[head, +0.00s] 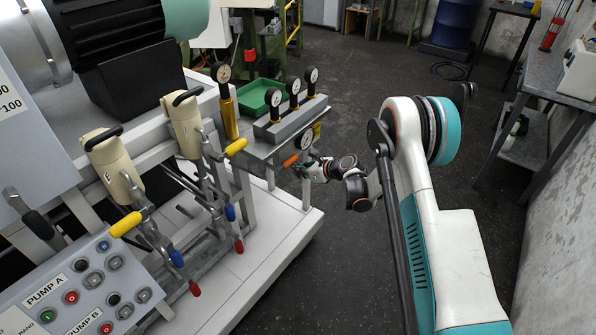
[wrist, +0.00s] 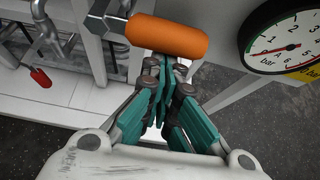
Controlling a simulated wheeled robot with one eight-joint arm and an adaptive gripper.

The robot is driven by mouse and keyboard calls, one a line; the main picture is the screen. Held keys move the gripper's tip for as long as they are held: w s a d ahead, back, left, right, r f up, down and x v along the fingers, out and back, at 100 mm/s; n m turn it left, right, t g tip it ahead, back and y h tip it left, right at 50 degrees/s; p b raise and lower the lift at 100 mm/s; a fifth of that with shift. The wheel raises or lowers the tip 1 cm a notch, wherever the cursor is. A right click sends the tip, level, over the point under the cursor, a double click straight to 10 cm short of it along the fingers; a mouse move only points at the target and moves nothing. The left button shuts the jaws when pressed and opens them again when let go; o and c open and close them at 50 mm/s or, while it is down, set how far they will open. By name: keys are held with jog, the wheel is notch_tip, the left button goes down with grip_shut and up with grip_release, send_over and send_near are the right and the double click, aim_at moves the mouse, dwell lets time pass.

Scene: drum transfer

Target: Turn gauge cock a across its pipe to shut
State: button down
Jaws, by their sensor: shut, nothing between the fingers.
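The orange handle of a gauge cock (wrist: 168,35) lies roughly crosswise at the top of the wrist view, joined to a metal fitting at its left end. In the head view the orange handle (head: 290,161) sits just below a round gauge (head: 305,139) at the bench corner. My gripper (wrist: 167,66) is shut and empty, its fingertips close up against the near side of the handle; whether they touch it I cannot tell. In the head view my gripper (head: 302,168) is beside the handle's right end. The gauge also shows in the wrist view (wrist: 285,45).
Yellow-handled levers (head: 236,147) and cream cylinders (head: 184,125) stand to the left. A green tray (head: 260,97) and several gauges on a grey block are behind. A red-tipped lever (wrist: 40,77) hangs low in the wrist view. The floor (head: 330,240) right of the skid is clear.

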jog(key=s+d+r+p, duration=0.1)
jog(key=s+d+p, duration=0.2)
jog(key=s+d, duration=0.2)
jog(key=shift+s+d+r, duration=0.25)
jog(key=shift+s+d, duration=0.1)
jog(key=shift+d, duration=0.9)
jog(key=s+d+r+n+h, duration=0.15)
jog(key=s+r+n, duration=0.25)
jog(key=r, duration=0.5)
jog(key=s+d+r+n+h, duration=0.15)
jog(key=s+r+n, duration=0.3)
jog(key=r, duration=0.45)
jog(key=s+r+n+h, duration=0.2)
jog(key=s+r+n, duration=0.15)
jog(key=r, duration=0.55)
jog(key=s+d+r+n+h, duration=0.1)
jog(key=s+n, duration=0.3)
jog(key=s, duration=0.5)
jog(key=s+d+r+n+h, duration=0.2)
jog(key=s+d+n, duration=0.2)
jog(key=s, duration=0.6)
jog(key=s+d+r+n+h, duration=0.1)
jog(key=s+n, duration=0.4)
jog(key=s, duration=0.5)
jog(key=shift+d+r, duration=0.65)
jog(key=shift+r, duration=0.05)
